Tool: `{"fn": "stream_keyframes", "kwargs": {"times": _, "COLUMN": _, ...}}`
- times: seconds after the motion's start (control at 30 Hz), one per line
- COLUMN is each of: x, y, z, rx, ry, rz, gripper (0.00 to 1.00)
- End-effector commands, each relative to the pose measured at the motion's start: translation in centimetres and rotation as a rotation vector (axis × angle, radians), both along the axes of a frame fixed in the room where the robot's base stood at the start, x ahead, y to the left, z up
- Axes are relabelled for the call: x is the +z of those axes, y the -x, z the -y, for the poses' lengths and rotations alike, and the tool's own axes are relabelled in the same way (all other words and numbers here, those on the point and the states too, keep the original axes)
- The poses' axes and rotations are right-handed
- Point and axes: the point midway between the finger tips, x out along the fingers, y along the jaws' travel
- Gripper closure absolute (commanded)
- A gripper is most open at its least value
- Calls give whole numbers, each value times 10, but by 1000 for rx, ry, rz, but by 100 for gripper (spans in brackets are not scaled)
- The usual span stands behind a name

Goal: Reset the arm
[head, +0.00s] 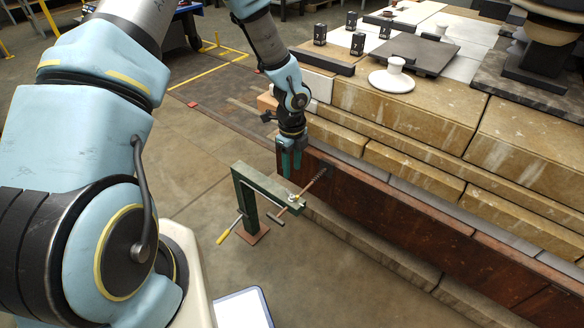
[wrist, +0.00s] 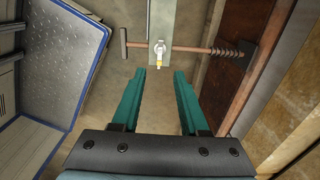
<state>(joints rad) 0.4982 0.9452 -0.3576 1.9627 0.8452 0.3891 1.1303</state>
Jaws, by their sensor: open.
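My gripper (head: 290,160) points down beside the dark reddish wooden board on the side of the stone block stack, above the right end of the green metal frame (head: 246,200). In the wrist view my gripper (wrist: 158,75) shows two teal fingers wide apart with nothing between them. Ahead of the fingertips is a small brass-tipped fitting (wrist: 159,52) on the green frame's arm. A threaded rod with a crossbar (wrist: 190,49) runs sideways there and ends in a dark spring-like part near the board. My arm reaches out from the left in the head view.
The stone block stack (head: 400,110) fills the right side. On top are a white insulator disc (head: 392,78), a dark plate (head: 415,53) and several small black blocks. Floor left of the frame is open.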

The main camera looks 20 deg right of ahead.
Motion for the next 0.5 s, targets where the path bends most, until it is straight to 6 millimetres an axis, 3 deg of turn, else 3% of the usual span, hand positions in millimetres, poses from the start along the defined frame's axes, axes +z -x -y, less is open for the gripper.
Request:
{"fn": "stream_keyframes", "kwargs": {"times": 0.23, "x": 0, "y": 0, "z": 0, "rx": 1, "ry": 0, "rz": 0, "gripper": 56}}
{"fn": "stream_keyframes", "kwargs": {"times": 0.33, "x": 9, "y": -4, "z": -6, "rx": 37, "ry": -2, "rz": 6, "gripper": 56}}
{"fn": "stream_keyframes", "kwargs": {"times": 0.43, "x": 39, "y": -15, "z": -26, "rx": 171, "ry": -11, "rz": 20, "gripper": 56}}
{"fn": "stream_keyframes", "kwargs": {"times": 0.5, "x": 72, "y": -25, "z": -51, "rx": 338, "ry": -19, "rz": 37, "gripper": 56}}
